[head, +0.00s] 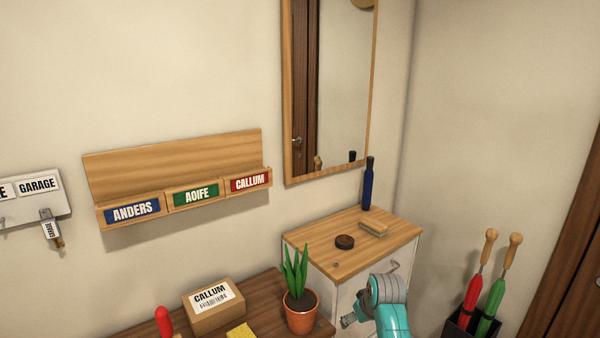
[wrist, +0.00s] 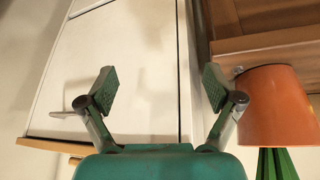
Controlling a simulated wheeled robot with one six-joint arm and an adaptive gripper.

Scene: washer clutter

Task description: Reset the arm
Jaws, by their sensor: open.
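My gripper (wrist: 159,88) is open in the wrist view, its two fingers spread wide with nothing between them. The white front of a cabinet (wrist: 130,45) fills the space beyond the fingers. In the head view my teal arm (head: 392,316) is at the lower right, in front of the cabinet (head: 325,260). The gripper end there is small and partly hidden, just right of the potted plant (head: 300,312). The plant's orange pot (wrist: 272,105) shows upside down at the right of the wrist view, beside the right finger and apart from it.
A CALLUM box (head: 214,306) sits on the brown bench. Umbrellas (head: 489,312) stand at right. A name rack (head: 175,172) hangs on the wall.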

